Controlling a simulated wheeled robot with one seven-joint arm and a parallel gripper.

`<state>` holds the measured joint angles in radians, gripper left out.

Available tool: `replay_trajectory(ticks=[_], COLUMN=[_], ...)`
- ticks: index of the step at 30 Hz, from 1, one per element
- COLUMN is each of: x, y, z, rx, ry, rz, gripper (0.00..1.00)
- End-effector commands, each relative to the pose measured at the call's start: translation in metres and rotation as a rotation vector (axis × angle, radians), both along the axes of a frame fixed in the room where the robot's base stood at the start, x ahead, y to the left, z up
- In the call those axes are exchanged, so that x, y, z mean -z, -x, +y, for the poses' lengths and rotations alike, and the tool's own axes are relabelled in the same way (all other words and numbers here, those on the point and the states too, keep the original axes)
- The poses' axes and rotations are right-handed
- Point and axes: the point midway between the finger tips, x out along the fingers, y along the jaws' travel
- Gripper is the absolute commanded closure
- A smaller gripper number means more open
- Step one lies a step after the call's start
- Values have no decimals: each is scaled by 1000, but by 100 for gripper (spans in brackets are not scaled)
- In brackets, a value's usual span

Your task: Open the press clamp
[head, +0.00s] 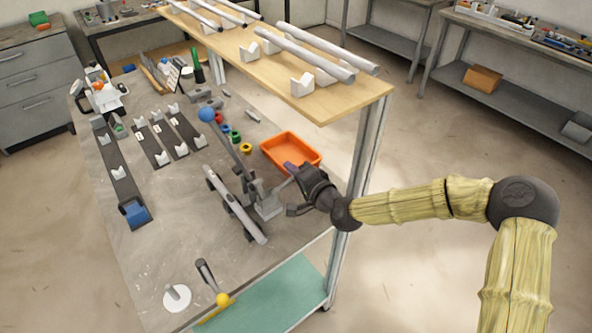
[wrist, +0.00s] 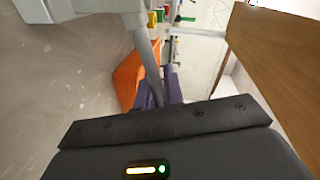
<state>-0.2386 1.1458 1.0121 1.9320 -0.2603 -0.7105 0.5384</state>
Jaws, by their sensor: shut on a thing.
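The press clamp (head: 268,208) appears to be the grey block-like fixture on the bench, beside a long grey tube (head: 236,206). A thin grey bar (head: 281,187) runs from it to my gripper (head: 292,169). In the wrist view, the grey bar (wrist: 147,55) runs from a large grey body (wrist: 90,8) down to the purple fingers of my gripper (wrist: 160,92). The fingers are shut on the bar. Their exact contact is partly hidden by the dark gripper housing. I cannot tell whether the clamp's jaw is open.
An orange bin (head: 291,150) sits just behind my gripper. A blue-ball lever (head: 207,115) rises behind the clamp; a yellow-ball lever (head: 222,299) stands at the front. A wooden shelf (head: 300,70) with tubes overhangs the bench's right side. Bare benchtop (head: 160,255) lies left.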

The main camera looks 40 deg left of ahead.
Motion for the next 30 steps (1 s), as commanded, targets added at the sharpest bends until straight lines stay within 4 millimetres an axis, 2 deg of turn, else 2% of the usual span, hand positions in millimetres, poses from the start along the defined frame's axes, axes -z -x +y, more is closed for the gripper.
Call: replay_trajectory(ticks=[4, 5, 8, 20, 26, 30], x=[3, 3, 3, 1, -4, -9], y=[0, 0, -1, 0, 5, 11], z=[-1, -1, -2, -7, -32, -57], rx=[1, 1, 2, 2, 2, 4], ry=[5, 5, 5, 3, 3, 3], rz=[5, 5, 5, 2, 1, 1], gripper=[100, 87, 68, 68, 68, 68])
